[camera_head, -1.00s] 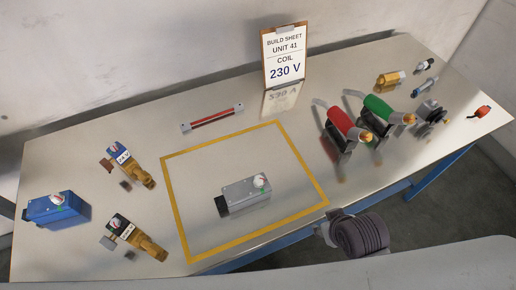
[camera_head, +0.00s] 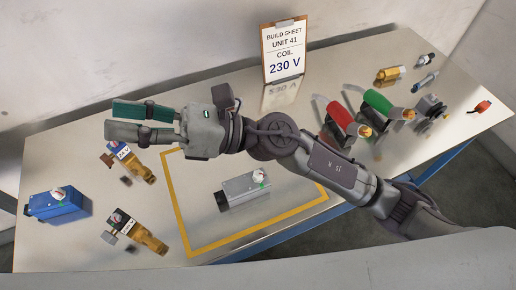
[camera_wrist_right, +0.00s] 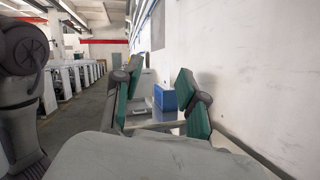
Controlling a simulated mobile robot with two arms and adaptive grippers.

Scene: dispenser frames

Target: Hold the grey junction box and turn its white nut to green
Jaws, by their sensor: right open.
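The grey junction box (camera_head: 238,191) lies on the metal table inside the yellow outlined square. On its top is a round white dial-like nut (camera_head: 259,176) with small coloured marks, too small to read exactly. My right gripper (camera_head: 128,122) is open and empty, with green finger pads, above the table's left part, left of and beyond the grey box. Its fingers also show in the right wrist view (camera_wrist_right: 158,105), spread apart with nothing between them nearby. My right arm crosses the table behind the grey box and hides the far part of the square. My left gripper is not in view.
A blue box (camera_head: 56,206) stands at the table's left. Two brass valves, one with a blue top (camera_head: 132,161) and one with a black top (camera_head: 136,232), lie between it and the square. Red and green handled tools (camera_head: 345,122) and small fittings stand at right. A build sheet (camera_head: 284,52) reads 230 V.

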